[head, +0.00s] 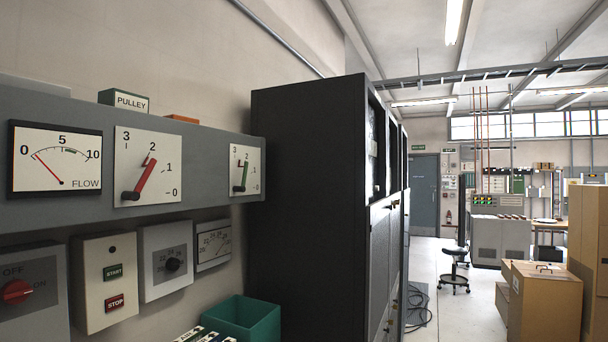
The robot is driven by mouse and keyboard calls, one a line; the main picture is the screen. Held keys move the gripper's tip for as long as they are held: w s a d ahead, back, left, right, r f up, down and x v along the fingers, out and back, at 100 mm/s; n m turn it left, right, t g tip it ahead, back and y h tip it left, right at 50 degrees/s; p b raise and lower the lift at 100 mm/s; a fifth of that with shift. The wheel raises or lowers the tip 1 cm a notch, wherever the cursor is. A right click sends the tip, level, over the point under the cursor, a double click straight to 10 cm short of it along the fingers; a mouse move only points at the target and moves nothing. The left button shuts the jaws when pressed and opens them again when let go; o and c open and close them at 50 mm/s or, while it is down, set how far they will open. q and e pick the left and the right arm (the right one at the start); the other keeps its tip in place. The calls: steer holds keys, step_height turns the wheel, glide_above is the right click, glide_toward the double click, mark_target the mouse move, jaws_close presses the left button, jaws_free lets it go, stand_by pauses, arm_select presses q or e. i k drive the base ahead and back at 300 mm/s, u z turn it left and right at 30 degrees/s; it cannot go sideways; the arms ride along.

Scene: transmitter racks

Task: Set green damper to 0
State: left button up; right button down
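Neither of my grippers shows in the head view.
A tall black rack (310,200) stands right beside the green damper's plate. A flow gauge (57,158), start/stop box (104,285) and knob boxes sit left and below. A teal bin (240,320) is below. Cardboard boxes (540,305) stand at the right; floor between is partly open.

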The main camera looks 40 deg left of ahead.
mark_target(242, 189)
steer(key=z, duration=0.3)
steer(key=i, duration=2.35)
steer(key=u, duration=0.35)
